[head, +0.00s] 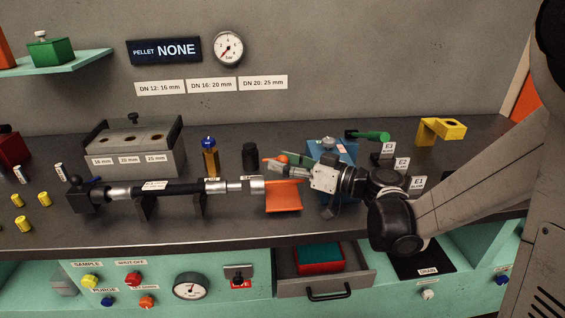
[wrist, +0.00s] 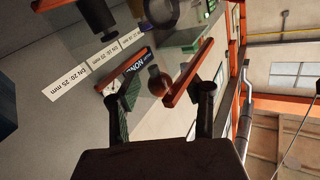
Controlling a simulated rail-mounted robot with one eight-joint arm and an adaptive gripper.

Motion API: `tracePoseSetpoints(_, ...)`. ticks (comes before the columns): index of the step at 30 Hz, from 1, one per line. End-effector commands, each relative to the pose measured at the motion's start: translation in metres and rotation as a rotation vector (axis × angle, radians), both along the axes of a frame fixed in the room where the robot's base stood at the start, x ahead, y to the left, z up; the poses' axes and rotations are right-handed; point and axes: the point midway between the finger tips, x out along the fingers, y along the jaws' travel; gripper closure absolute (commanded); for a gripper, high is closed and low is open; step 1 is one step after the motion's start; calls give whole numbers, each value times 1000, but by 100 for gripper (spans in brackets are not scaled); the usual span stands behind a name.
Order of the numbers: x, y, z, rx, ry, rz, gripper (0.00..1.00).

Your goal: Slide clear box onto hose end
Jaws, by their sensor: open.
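The black hose (head: 175,188) lies level across two dark supports on the bench. Silver fittings (head: 216,186) are on it, and its right end (head: 258,186) is a pale metallic piece beside the orange bracket (head: 284,198). I cannot clearly make out a clear box in either view. My gripper (head: 274,166) is just above and right of the hose end, over the orange bracket, pointing left. In the wrist view my gripper (wrist: 160,94) has its two dark fingers spread apart. A brownish round thing (wrist: 158,80) shows between them, apparently beyond the fingertips. Nothing is visibly gripped.
A blue block (head: 325,154) stands close behind my gripper. An amber bottle (head: 210,158) and a black cylinder (head: 250,156) stand behind the hose. Label blocks (head: 401,164) are to the right. An open drawer (head: 320,280) juts out below the bench edge.

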Motion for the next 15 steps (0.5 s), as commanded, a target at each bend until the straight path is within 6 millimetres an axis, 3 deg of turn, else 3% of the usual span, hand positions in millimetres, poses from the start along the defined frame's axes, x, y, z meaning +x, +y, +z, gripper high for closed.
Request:
tracePoseSetpoints(9,1,2,0,0,0,0,58)
tracePoseSetpoints(15,1,2,0,0,0,0,83)
